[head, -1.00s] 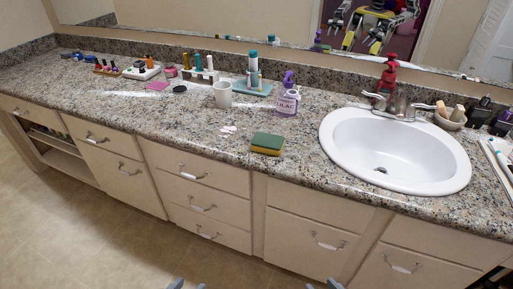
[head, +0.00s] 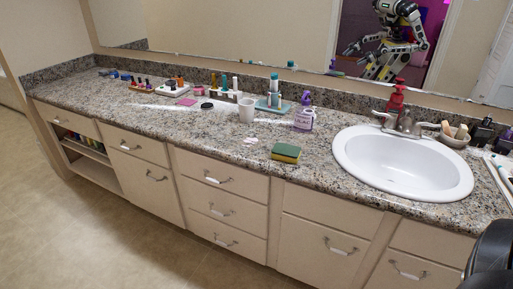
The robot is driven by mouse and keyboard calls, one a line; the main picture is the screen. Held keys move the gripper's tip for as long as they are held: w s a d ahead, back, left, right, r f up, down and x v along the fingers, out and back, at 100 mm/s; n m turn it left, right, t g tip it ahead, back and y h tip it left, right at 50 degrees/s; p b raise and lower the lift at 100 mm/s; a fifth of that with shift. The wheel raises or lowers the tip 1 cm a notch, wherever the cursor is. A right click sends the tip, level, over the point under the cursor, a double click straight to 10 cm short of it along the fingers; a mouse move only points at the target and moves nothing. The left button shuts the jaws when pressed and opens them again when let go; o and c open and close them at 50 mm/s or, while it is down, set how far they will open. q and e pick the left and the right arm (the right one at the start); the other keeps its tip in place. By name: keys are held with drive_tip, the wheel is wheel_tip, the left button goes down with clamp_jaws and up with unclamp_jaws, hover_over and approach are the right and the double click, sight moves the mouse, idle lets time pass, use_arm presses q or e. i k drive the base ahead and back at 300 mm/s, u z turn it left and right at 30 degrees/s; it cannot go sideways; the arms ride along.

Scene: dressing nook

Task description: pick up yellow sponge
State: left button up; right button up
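The yellow sponge (head: 285,153) lies flat near the front edge of the speckled granite counter (head: 225,133), to the left of the sink. Its upper layer is dark green and its lower layer is yellow. Nothing covers it and nothing touches it from above. Neither of my grippers shows in the head view, so I cannot see whether they are open or shut.
The white sink (head: 400,165) is right of the sponge. A red dispenser (head: 396,99) stands behind the sink. Drawer handles protrude below.

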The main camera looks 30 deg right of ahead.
sight(281, 152)
drive_tip(key=z, duration=0.25)
drive_tip(key=i, duration=0.9)
drive_tip(key=z, duration=0.65)
